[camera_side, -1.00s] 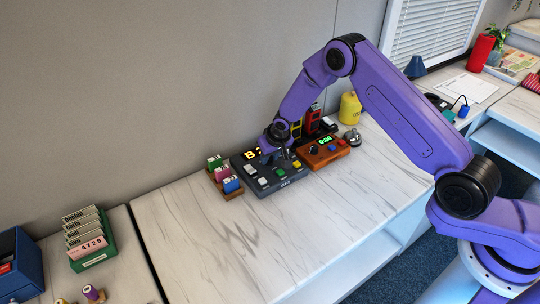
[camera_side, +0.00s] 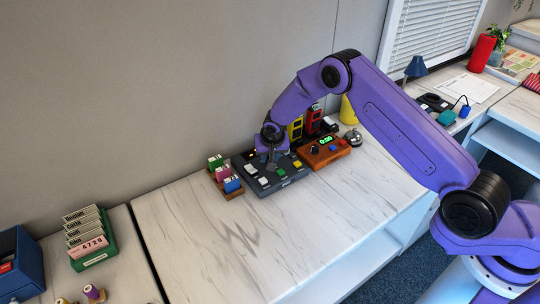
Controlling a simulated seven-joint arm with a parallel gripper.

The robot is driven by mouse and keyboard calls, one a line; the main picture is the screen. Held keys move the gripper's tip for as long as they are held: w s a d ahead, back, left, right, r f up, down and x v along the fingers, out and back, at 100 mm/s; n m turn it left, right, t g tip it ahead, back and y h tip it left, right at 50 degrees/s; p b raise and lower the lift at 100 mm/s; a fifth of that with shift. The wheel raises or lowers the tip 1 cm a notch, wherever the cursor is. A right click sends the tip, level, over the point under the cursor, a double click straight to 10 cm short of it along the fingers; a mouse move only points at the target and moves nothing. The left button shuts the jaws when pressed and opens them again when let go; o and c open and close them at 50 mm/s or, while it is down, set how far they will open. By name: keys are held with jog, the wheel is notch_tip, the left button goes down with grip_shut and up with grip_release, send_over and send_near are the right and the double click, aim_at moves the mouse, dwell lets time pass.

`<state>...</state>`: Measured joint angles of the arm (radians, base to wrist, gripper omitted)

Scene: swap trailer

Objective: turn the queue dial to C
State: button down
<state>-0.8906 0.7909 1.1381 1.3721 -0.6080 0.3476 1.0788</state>
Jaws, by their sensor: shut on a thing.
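The dark grey queue console (camera_side: 290,182) sits on the marble counter against the wall. It has white, green and yellow buttons on its sloped top. My gripper (camera_side: 272,163) points down onto the upper middle of this console, with its fingers closed on what appears to be the queue dial. The dial itself is too small and too covered by the fingers to make out, so its pointer cannot be read. My gripper and wrist hide most of the console's display.
A wooden box with a green display (camera_side: 326,141) adjoins the console on the right, with a silver bell (camera_side: 353,137) beyond it. A wooden tray of colored stamps (camera_side: 233,194) stands close on the left. The front counter is clear.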

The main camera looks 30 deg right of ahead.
dwell(0.3)
jog(key=c, duration=0.9)
grip_release()
jog(key=v, duration=1.7)
jog(key=shift+s+a+r, duration=0.1)
jog(key=shift+r, duration=0.05)
